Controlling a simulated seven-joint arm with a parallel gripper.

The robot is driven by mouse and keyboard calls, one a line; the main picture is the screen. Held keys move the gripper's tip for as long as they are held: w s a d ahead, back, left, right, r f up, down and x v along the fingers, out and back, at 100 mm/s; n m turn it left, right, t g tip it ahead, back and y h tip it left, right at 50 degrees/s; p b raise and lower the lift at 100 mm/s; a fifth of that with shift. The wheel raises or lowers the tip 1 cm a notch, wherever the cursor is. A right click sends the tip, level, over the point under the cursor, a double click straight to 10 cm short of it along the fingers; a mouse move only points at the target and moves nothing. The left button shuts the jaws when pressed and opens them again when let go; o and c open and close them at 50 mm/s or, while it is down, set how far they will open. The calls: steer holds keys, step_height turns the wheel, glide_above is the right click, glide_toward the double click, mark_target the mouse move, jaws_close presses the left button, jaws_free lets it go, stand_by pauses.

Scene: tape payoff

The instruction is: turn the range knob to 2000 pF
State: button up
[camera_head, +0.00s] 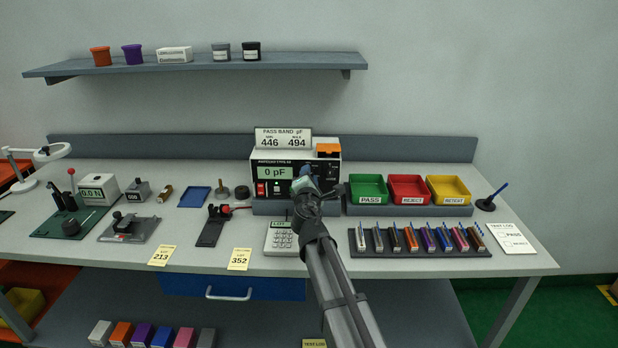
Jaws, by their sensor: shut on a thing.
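My gripper (305,175) is at the right part of the meter's front, where the range knob would be. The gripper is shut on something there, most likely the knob. My gripper and arm hide the knob and its scale, so its setting cannot be read. A sign on top (283,138) reads PASS BAND pF, 446 and 494.
An orange-topped fixture (328,149) sits on the meter's right. Green (367,198), red (408,201) and yellow (449,201) bins stand to the right. A rack of several coloured parts (420,250) lies in front of them.

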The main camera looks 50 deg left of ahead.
stand_by(0.3)
steer(key=o, duration=1)
steer(key=shift+o, duration=0.2)
steer(key=v, duration=1.4)
steer(key=shift+a, duration=0.15)
